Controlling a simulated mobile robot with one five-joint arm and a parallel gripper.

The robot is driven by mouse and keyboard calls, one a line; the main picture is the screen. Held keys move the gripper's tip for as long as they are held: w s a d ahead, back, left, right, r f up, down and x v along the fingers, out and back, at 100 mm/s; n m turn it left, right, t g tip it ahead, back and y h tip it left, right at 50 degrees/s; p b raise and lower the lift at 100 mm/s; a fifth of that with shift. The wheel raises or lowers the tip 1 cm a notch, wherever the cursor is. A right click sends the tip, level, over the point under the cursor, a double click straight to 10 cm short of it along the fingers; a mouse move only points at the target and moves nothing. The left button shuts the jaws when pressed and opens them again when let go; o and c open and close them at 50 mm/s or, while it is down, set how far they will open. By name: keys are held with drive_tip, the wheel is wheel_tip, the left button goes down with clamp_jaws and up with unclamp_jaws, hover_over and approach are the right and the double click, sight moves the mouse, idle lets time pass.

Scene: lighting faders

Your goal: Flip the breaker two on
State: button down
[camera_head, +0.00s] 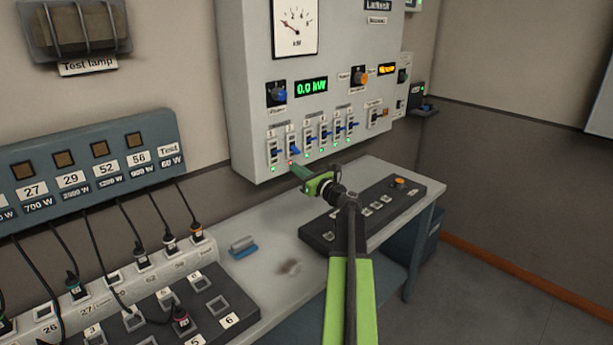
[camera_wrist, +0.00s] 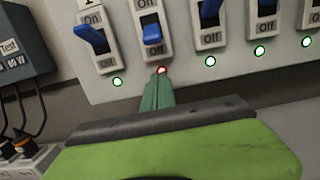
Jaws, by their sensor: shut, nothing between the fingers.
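Breaker two (camera_wrist: 152,22) is the second switch from the left on the grey panel, and its blue lever (camera_wrist: 152,36) sits low, by the Off mark. The lamp below it (camera_wrist: 161,70) is red. In the head view, breaker two (camera_head: 292,145) is in the row under the power display. My gripper (camera_head: 296,169) is shut and empty, with its green fingertips just below breaker two. In the wrist view the fingertips (camera_wrist: 160,78) overlap the lower edge of the red lamp; I cannot tell whether they touch the panel.
Breaker one (camera_wrist: 97,38) is close on the left and breaker three (camera_wrist: 208,22) on the right; both have raised blue levers and green lamps. More breakers continue right. Below is a desk (camera_head: 272,268) with a black console (camera_head: 360,213). A socket box (camera_head: 90,165) with cables is at left.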

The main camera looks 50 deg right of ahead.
sight(292, 146)
drive_tip(key=s+r+p, duration=0.2)
drive_tip(key=r, duration=0.1)
drive_tip(key=shift+r, duration=0.3)
drive_tip(key=shift+s+a, duration=0.1)
drive_tip(key=shift+a, duration=0.15)
drive_tip(key=shift+d+r+p, duration=0.2)
drive_tip(key=shift+r+p, duration=0.05)
drive_tip(key=shift+p, duration=0.4)
drive_tip(key=shift+g+p, duration=0.3)
drive_tip(key=shift+p, duration=0.1)
